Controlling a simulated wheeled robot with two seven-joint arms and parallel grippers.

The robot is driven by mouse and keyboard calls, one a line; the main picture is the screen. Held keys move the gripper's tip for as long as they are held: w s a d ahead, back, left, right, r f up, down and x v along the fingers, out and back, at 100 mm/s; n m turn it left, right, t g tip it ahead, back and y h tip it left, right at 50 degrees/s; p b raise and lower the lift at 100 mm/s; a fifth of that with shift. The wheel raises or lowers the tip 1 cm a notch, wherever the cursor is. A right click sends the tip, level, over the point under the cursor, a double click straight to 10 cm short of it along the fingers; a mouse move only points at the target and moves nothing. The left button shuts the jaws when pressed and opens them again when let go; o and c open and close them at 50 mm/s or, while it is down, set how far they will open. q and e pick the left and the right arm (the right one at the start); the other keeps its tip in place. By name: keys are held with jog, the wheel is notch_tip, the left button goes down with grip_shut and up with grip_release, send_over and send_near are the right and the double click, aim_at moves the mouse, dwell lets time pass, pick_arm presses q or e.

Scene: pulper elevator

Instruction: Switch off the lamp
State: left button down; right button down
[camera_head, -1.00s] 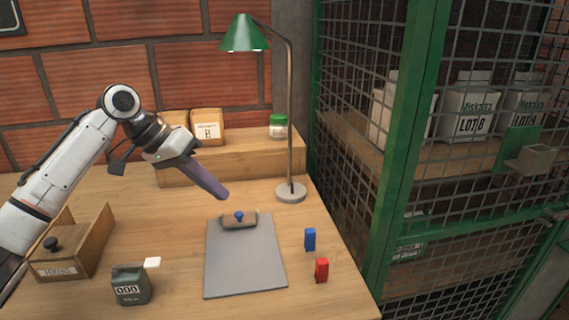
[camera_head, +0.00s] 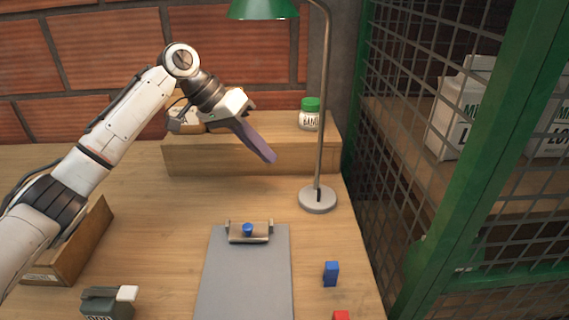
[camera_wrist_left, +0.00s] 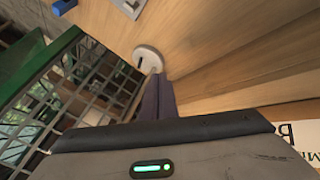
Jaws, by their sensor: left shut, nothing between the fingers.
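The lamp (camera_head: 322,110) stands on the wooden table, with a green shade (camera_head: 264,9) cut off by the top edge of the head view. Its thin post rises from a round grey base (camera_head: 317,200) with a small dark switch at the foot of the post. The base also shows in the left wrist view (camera_wrist_left: 148,57), just beyond the fingertips. My left gripper (camera_head: 270,158) is shut and empty, its purple fingers pointing down and right. It is left of the lamp post and above the base, apart from both in the head view. My right gripper is out of view.
A grey clipboard (camera_head: 243,275) lies in front of the lamp. A blue block (camera_head: 331,273) and a red block (camera_head: 341,315) are at the right. A wooden shelf step (camera_head: 290,157) holds a green-lidded jar (camera_head: 310,115). A green mesh cage (camera_head: 440,255) stands right of the table.

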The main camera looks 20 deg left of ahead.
aim_at(319, 195)
pick_arm(q)
jog(key=b+x, duration=0.1)
jog(key=x, duration=0.8)
jog(key=d, duration=0.3)
jog(key=shift+s+r, duration=0.2)
jog(key=shift+s, duration=0.05)
jog(key=shift+d, duration=0.45)
jog(key=shift+d+r, duration=0.1)
